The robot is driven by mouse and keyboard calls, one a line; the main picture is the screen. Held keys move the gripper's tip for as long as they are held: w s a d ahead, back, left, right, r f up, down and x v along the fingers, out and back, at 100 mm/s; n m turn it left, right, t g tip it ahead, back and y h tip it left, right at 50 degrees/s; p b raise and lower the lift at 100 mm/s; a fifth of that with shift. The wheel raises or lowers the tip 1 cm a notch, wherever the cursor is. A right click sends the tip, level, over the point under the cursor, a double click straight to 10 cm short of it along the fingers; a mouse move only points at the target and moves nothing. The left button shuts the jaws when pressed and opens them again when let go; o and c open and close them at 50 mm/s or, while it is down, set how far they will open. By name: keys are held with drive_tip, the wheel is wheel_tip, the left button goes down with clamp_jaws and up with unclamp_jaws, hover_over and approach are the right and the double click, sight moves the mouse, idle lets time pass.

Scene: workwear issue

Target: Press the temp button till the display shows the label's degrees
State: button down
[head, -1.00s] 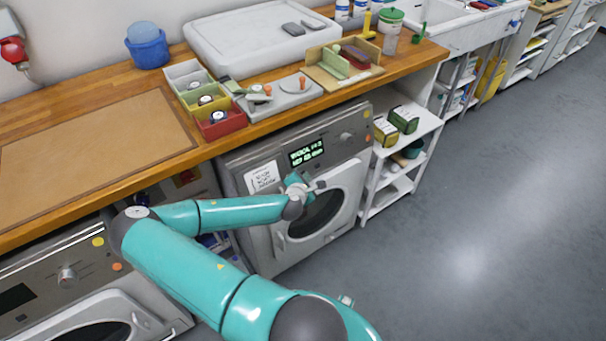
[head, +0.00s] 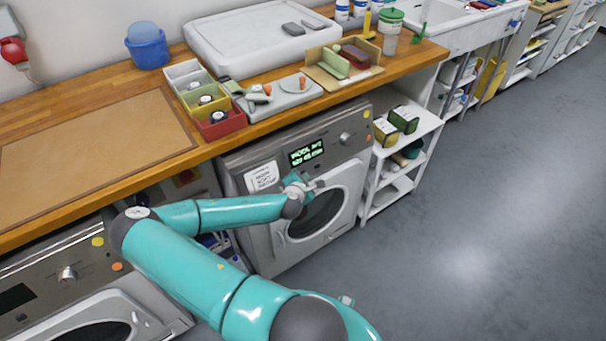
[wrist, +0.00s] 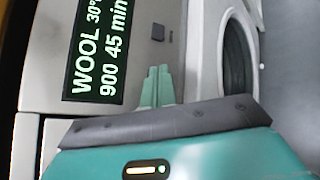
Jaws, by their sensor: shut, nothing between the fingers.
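The washing machine (head: 290,247) under the counter has a lit display (head: 306,153) on its panel. In the wrist view the display (wrist: 97,45) reads WOOL, 30° and 900 45 min, sideways. My gripper (wrist: 157,72) is shut and empty, fingertips near the panel below that button. Whether they touch is unclear. In the head view my gripper (head: 297,181) is just below the display.
The round door (head: 318,213) is close to my gripper. A knob (head: 345,138) is right of the display. A white shelf (head: 408,160) with boxes stands right of the machine. A second machine (head: 75,300) is at lower left. Open floor lies right.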

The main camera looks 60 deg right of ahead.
drive_tip(key=shift+s+a, duration=0.1)
drive_tip(key=shift+s+a+r, duration=0.2)
drive_tip(key=shift+s+a, duration=0.05)
drive_tip(key=shift+s, duration=0.25)
idle(0.3)
drive_tip(key=s, duration=0.1)
drive_tip(key=s+a+r, duration=0.1)
drive_tip(key=s, duration=0.1)
drive_tip(key=s+a, duration=0.1)
drive_tip(key=shift+s+a+r, duration=0.1)
drive_tip(key=shift+s+r, duration=0.05)
drive_tip(key=shift+r, duration=0.1)
idle(1.9)
